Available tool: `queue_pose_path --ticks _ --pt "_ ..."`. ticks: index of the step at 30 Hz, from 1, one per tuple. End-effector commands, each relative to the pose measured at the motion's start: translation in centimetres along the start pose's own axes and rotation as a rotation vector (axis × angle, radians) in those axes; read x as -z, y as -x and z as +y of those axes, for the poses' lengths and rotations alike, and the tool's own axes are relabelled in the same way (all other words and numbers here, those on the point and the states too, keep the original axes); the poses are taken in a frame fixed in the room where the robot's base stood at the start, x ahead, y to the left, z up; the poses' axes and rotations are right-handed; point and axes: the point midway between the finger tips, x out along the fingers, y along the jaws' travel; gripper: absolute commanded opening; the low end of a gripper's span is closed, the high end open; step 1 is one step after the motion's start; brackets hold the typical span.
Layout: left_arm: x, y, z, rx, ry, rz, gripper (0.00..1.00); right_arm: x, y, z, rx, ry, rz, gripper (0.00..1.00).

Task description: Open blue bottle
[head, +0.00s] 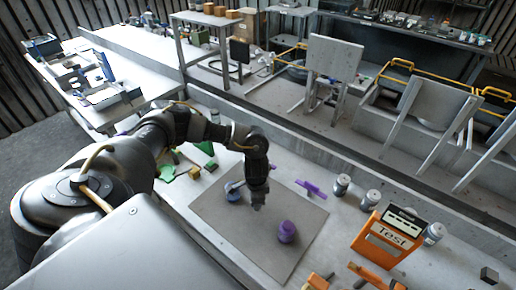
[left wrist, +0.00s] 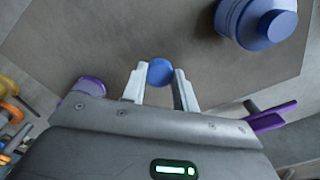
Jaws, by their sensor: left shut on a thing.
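The blue bottle (head: 232,191) stands on the grey mat (head: 222,216), left of my left gripper (head: 258,206) in the head view. In the left wrist view the bottle (left wrist: 232,22) is at the upper right, cut by the frame edge, with a round blue top. My left gripper (left wrist: 160,84) is shut on a small round blue piece (left wrist: 160,71) that looks like a cap. It holds this piece apart from the bottle, above the mat. I cannot tell whether the bottle's top is a bare neck. My right gripper is not in view.
A purple bottle (head: 287,232) stands on the mat close to my left gripper. A purple part (head: 311,188), grey cans (head: 342,184) and an orange "Test" box (head: 384,240) lie to the right. Green parts (head: 167,172) are at the left. The mat's lower middle is clear.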

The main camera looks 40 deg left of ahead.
Motion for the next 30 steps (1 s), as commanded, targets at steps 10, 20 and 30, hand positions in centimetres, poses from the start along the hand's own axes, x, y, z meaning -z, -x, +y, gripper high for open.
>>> queue_pose_path --ticks 10,20,30 --pt "0.7 -1.5 -0.4 0.000 0.000 -0.003 0.01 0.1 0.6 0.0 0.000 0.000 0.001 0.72" --pt "0.8 -4.1 -0.4 0.000 0.000 0.001 0.01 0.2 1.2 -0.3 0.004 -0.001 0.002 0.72" --pt "0.8 -4.2 -0.4 0.000 0.000 0.001 0.41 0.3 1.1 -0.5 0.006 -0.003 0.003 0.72"
